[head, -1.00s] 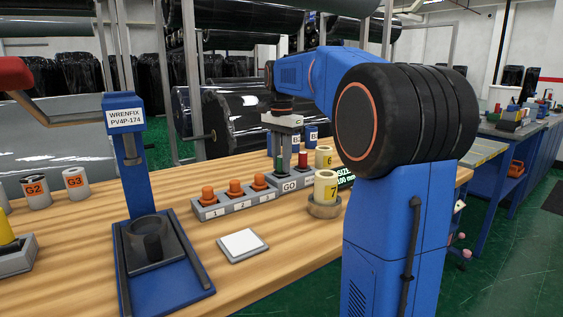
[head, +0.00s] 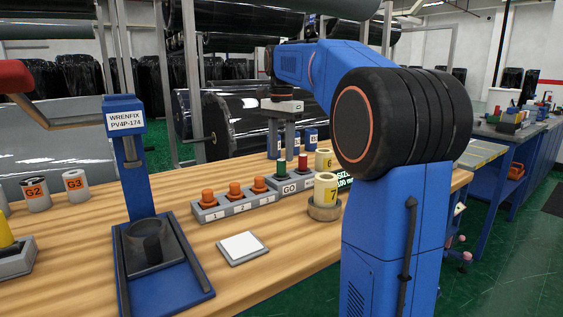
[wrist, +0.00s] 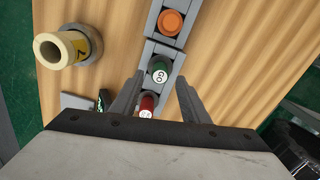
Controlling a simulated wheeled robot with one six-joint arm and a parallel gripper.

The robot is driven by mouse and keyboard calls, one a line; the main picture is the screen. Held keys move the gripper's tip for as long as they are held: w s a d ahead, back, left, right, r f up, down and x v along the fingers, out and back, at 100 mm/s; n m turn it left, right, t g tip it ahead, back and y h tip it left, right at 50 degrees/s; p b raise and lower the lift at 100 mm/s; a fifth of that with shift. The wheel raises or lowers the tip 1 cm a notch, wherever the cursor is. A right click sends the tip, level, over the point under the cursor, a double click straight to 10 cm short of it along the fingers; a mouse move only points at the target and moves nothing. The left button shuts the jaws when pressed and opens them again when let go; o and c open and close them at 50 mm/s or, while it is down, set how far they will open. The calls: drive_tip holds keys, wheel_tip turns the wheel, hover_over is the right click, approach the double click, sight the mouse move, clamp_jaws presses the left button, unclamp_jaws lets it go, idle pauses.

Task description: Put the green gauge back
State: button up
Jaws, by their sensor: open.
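The green gauge (head: 281,169) stands upright in the grey block marked GO (head: 290,187), at the back of the bench. Its round green top marked GO (wrist: 159,72) shows in the wrist view. The red gauge (head: 302,163) stands in the same block to its right, and shows in the wrist view (wrist: 147,104) closer to the gripper body. My gripper (wrist: 160,82) is open and empty, its fingers apart on either side of the green gauge's top in the picture. In the head view my gripper (head: 283,150) hangs over the block, fingers down.
Orange-topped pieces (head: 235,189) stand in a numbered grey rack left of the block. Yellow ring 7 (head: 326,190) sits on a round base in front. A white pad (head: 242,247) and a blue press stand (head: 140,180) are nearer. Bare bench lies between.

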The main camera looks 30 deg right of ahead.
wheel_tip(320, 180, up, 7)
drive_tip(key=shift+r, duration=0.15)
drive_tip(key=shift+s, duration=0.1)
idle(0.6)
